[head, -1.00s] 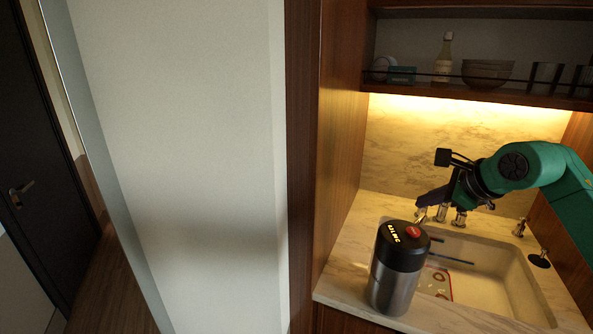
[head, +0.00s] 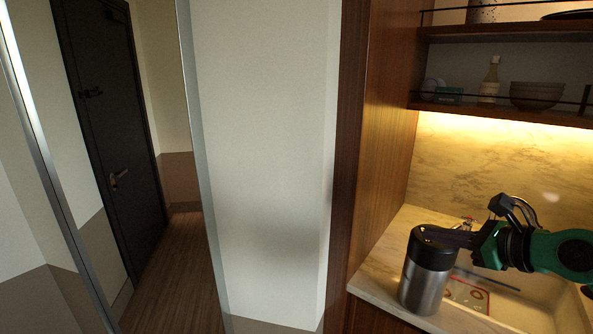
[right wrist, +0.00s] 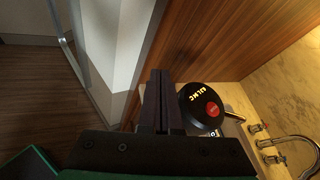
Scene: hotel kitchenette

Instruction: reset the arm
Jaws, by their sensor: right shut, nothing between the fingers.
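My right gripper (head: 424,233) reaches in from the right in the head view, and its fingers overlap the lid of the flask. In the right wrist view its two dark fingers (right wrist: 160,90) lie together with nothing between them. The steel flask (head: 424,284) with a black lid stands upright on the counter. The right wrist view shows its black lid (right wrist: 196,102) with a red button just right of the fingers. I cannot tell whether the fingers touch the lid. My left gripper is not in view.
The marble counter (head: 374,281) holds a sink with a red-patterned item (head: 466,292) in it. A tap (right wrist: 290,140) is beside it. A wooden side panel (head: 390,150) rises left of the counter. Shelves above hold a bottle (head: 489,82) and a bowl (head: 537,95).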

